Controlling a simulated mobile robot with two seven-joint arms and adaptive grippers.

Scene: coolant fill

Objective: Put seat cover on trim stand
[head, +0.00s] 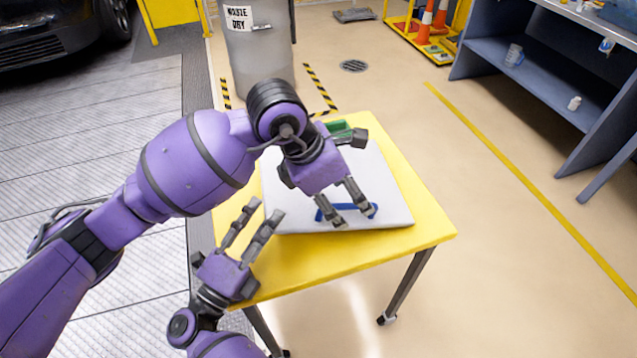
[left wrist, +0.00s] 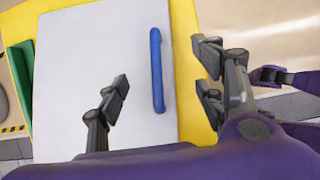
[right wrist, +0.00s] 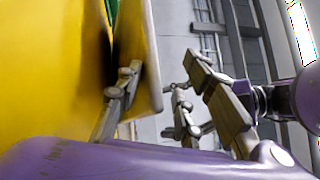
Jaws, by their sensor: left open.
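A pale grey, flat slab with a blue bar-like handle (left wrist: 157,70), probably the seat cover (head: 290,190), lies on a yellow-topped table (head: 420,228). I cannot tell for sure whether this table is the trim stand. My left gripper (head: 355,214) is open above the slab. In the left wrist view the blue handle shows between its fingers (left wrist: 165,87), with no visible grip on it. My right gripper (head: 264,212) is open at the slab's left front side. In the right wrist view the slab's edge (right wrist: 150,60) shows between its spread fingers; contact is unclear.
A green item (head: 340,129) sits at the table's back, partly hidden by my left arm. A grey bin (head: 258,55) stands behind the table. A blue shelf unit (head: 540,85) and orange cones (head: 422,28) are farther back. The floor right of the table is clear.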

